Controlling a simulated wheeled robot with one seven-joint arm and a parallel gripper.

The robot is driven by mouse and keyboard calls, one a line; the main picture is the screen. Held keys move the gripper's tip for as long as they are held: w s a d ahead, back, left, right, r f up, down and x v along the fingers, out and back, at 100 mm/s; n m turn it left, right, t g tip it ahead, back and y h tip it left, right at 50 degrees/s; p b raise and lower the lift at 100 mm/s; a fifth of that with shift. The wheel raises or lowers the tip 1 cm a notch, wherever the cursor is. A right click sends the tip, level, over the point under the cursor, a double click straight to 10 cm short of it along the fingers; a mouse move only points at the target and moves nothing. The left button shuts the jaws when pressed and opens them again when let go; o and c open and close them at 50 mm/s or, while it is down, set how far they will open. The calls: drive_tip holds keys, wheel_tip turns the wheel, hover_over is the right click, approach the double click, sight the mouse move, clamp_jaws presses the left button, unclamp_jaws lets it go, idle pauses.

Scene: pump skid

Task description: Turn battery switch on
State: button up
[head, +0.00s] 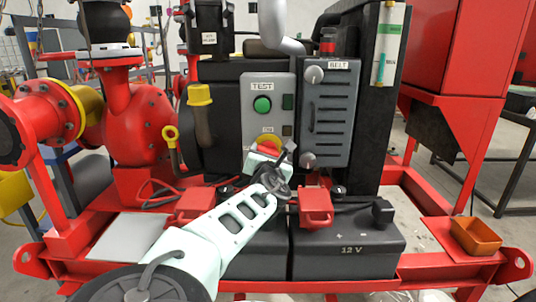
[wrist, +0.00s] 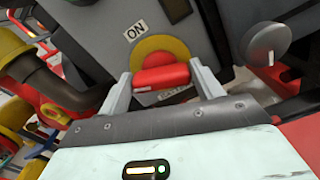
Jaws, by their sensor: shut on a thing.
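The battery switch is a red handle on a round yellow plate (head: 266,139), low on the grey TEST panel (head: 256,84). In the wrist view the red handle (wrist: 161,76) lies crosswise between my fingers, with the yellow plate (wrist: 158,46) behind it. My gripper (wrist: 162,80) is shut on the handle, one finger at each end. An ON label (wrist: 135,31) is on the panel beside the yellow plate; another label below the handle is partly hidden. In the head view my gripper (head: 268,160) covers the lower part of the switch.
A green button (head: 262,104) is above the switch. The grey BELT cover (head: 327,112) with round knobs stands close to the right. The black 12 V battery (head: 347,247) with red terminal covers (head: 315,206) is below. A yellow-capped pipe (head: 201,115) is left.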

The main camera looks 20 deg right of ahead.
drive_tip(key=m, duration=0.4)
drive_tip(key=m+b, duration=0.1)
drive_tip(key=m, duration=0.8)
drive_tip(key=shift+d+f+m, duration=0.2)
drive_tip(key=shift+f+m, duration=0.1)
drive_tip(key=shift+m, duration=0.1)
idle(0.4)
drive_tip(key=o, duration=1)
